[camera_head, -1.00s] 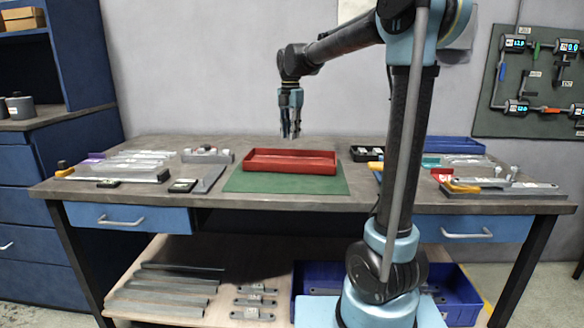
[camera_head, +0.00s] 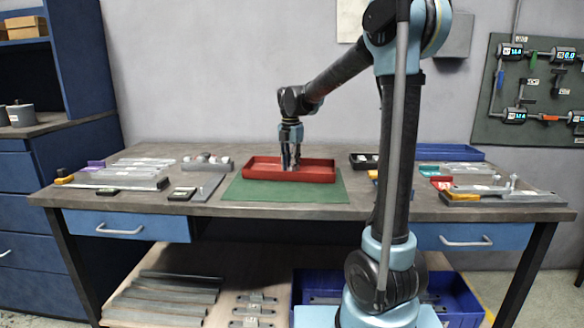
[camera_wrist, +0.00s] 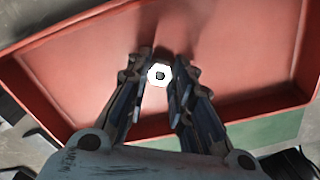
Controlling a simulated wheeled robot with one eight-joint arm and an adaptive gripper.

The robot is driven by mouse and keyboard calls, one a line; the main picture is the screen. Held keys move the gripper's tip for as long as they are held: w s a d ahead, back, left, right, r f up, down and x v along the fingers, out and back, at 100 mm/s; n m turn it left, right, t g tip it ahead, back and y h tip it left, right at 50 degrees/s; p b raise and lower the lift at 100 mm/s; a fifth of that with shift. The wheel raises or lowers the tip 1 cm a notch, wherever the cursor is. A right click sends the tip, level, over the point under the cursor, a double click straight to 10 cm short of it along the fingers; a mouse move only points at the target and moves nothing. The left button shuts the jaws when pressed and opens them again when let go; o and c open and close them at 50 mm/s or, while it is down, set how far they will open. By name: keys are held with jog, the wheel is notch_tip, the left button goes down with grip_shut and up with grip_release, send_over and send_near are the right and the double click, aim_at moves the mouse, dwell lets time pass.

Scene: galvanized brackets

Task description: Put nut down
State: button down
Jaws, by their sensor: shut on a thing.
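My gripper (camera_head: 290,165) points down inside the red tray (camera_head: 262,172), which lies on a green mat (camera_head: 245,192) on the workbench. In the wrist view, a pale hexagonal nut (camera_wrist: 160,74) with a dark hole sits between the tips of the two fingers, and my gripper (camera_wrist: 158,80) is shut on it. The red floor of the tray shows all around the nut. Whether the nut touches the tray floor cannot be told. In the head view the nut is too small to make out.
Left of the mat are flat metal pieces (camera_head: 130,177) and small dark gauges. To the right are a black box (camera_head: 364,160), a blue tray (camera_head: 450,153) and a board with tools (camera_head: 490,196). The rest of the red tray looks empty.

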jog(key=shift+f, duration=0.25)
jog(key=c, duration=1.4)
grip_release()
notch_tip(320, 180, up, 12)
jog(key=shift+r, duration=0.1)
